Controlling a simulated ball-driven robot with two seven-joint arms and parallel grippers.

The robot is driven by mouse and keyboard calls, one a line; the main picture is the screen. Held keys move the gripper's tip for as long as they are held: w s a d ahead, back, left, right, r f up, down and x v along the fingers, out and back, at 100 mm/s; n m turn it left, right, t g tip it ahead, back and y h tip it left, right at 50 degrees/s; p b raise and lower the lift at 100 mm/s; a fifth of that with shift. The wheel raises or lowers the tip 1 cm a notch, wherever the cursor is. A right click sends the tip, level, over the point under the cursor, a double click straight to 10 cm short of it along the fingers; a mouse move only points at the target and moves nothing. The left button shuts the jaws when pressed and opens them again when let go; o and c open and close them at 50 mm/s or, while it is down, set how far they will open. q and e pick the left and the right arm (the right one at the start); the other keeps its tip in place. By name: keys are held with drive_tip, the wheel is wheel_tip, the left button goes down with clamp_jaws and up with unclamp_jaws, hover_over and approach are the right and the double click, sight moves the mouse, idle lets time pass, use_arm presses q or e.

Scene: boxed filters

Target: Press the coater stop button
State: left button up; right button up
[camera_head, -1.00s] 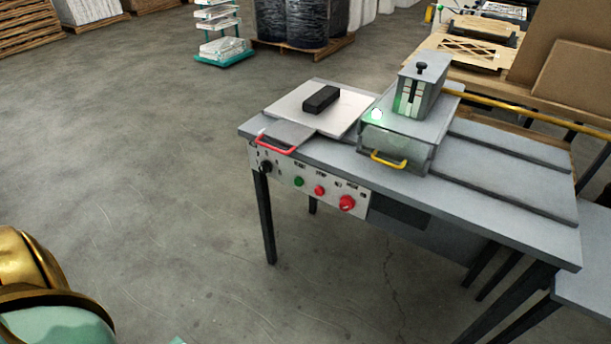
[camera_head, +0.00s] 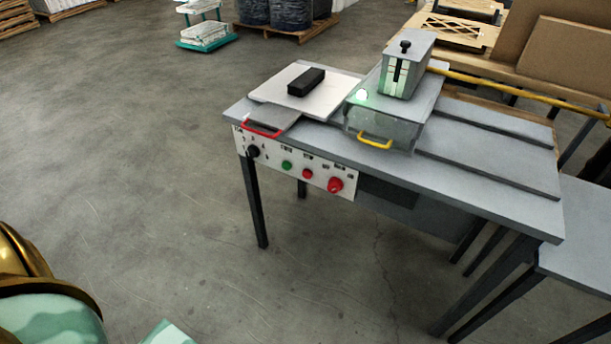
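The coater is a grey metal table (camera_head: 480,200) with a white control panel (camera_head: 268,164) on its front left edge. The panel carries a black knob (camera_head: 253,151), a green button (camera_head: 286,165), a small red button (camera_head: 308,173) and a larger red button (camera_head: 336,185). The panel labels are too small to read. A green light (camera_head: 362,95) glows on the grey box unit (camera_head: 385,125) on top. Neither gripper is in view; only gold and mint-green parts of my own body show at the lower left.
A white plate with a black block (camera_head: 306,81) lies on the table, beside a red handle (camera_head: 262,130) and a yellow handle (camera_head: 375,142). A second grey table (camera_head: 590,240) adjoins at right. Pallets stand behind. The floor (camera_head: 130,170) at left is clear.

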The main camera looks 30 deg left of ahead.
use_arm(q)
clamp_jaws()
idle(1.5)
